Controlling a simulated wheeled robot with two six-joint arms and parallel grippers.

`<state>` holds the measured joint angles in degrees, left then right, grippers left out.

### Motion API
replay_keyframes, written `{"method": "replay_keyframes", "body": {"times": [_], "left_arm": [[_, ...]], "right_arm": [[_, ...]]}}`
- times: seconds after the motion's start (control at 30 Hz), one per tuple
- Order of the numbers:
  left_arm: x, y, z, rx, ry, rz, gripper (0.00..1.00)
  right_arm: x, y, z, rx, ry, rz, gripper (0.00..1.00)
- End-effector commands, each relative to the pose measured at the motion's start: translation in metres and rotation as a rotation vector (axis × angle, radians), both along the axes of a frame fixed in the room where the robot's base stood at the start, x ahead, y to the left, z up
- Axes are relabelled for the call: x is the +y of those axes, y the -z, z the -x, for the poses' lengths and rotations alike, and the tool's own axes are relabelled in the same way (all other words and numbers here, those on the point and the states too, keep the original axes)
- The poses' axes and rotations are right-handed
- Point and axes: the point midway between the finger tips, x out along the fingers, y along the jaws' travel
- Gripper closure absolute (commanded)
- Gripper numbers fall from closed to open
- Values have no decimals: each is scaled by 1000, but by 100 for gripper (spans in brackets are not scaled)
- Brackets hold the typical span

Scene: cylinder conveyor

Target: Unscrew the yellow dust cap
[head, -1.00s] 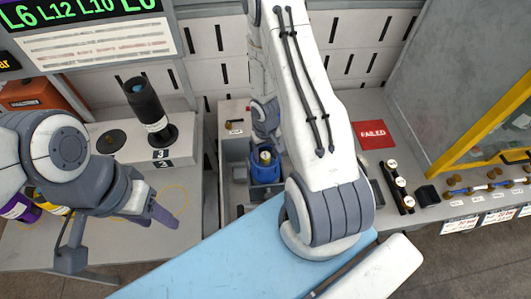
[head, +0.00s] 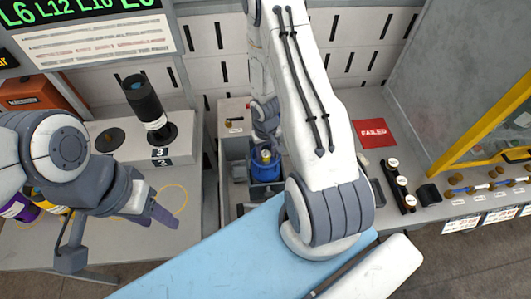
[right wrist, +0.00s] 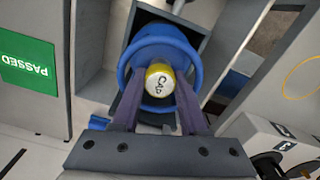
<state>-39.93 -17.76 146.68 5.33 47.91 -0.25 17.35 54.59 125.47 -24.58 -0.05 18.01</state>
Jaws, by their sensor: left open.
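The yellow dust cap (head: 266,154), with a pale top marked CAP, sits on top of a blue cylinder (head: 262,170) in a grey bay. The cap also shows in the right wrist view (right wrist: 159,80), inside the blue collar (right wrist: 160,48). My right gripper (right wrist: 158,85) has one finger on each side of the cap, seemingly touching it. The cap's thread is hidden. In the head view my right arm partly covers the bay. My left gripper (head: 155,212) is open and empty above the left table, apart from everything.
A black cylinder (head: 147,104) stands on a grey block marked 3 at the left. A red FAILED plate (head: 373,133) and a black fixture (head: 399,187) lie to the right of my right arm. A light blue surface (head: 225,250) is in front.

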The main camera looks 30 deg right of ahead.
Motion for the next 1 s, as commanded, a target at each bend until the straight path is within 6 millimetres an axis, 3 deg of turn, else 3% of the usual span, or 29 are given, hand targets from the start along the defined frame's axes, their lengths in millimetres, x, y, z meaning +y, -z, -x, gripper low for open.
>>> {"method": "replay_keyframes", "body": {"times": [0.2, 0.5, 0.83, 1.0], "left_arm": [[0, 0, 0, 0, 0, 0, 50], [0, 0, 0, 0, 0, 0, 50], [0, 0, 0, 0, 0, 0, 50], [0, 0, 0, 0, 0, 0, 50]], "right_arm": [[0, 0, 0, 0, -40, 0, 100], [0, 0, 0, 0, -505, 0, 100], [0, 0, 0, 0, -558, 0, 100], [0, -1, 0, 1, -859, 0, 100]]}}
